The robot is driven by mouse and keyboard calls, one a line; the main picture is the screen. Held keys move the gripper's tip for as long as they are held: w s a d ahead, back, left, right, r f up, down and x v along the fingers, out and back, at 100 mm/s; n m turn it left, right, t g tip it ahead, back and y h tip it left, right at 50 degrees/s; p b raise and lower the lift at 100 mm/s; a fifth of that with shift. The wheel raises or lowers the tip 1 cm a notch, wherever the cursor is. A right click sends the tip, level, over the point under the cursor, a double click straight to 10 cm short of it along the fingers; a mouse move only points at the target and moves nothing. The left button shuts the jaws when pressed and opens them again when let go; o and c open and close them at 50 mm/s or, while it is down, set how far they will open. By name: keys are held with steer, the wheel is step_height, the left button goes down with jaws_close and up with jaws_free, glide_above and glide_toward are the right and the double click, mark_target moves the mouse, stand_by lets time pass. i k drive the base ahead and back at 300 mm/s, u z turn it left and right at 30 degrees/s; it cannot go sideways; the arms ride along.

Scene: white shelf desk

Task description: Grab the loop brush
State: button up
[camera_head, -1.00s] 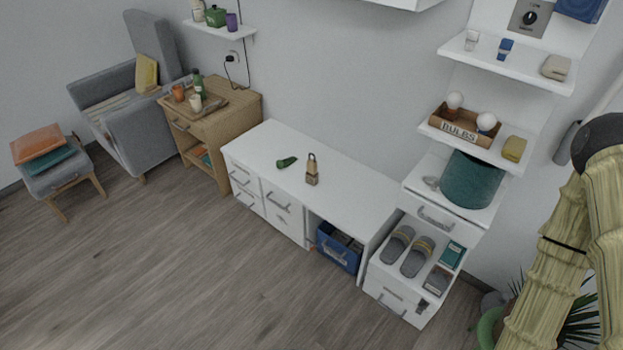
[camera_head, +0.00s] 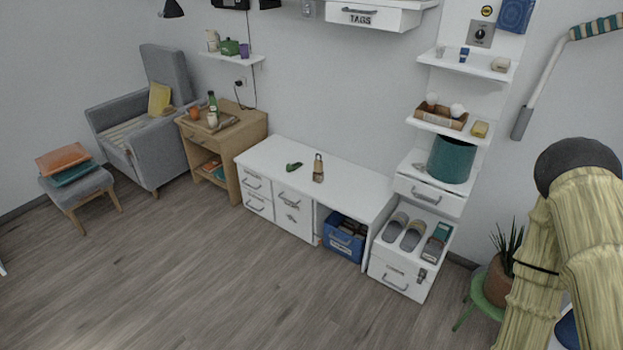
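A small tan, upright object with a narrow top (camera_head: 318,168) stands on the white low desk (camera_head: 345,176). It may be the loop brush, but it is too small to tell for sure. A small dark green object (camera_head: 293,166) lies just left of it, apart from it. My arm shows large at the right edge, well away from the desk. My gripper is not in view.
A shelf tower with a teal bin (camera_head: 451,159), slippers (camera_head: 413,235) and a bulb box (camera_head: 440,116) stands right of the desk. A blue crate (camera_head: 343,240) sits under the desk. A potted plant (camera_head: 499,280) is near my arm. The wood floor in front is clear.

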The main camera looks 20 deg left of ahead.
mark_target(318, 174)
steer(key=u, duration=0.65)
steer(key=i, duration=0.6)
steer(key=u, duration=1.25)
steer(key=i, duration=2.35)
steer(key=z, duration=1.35)
steer(key=i, duration=0.5)
steer(key=z, duration=0.55)
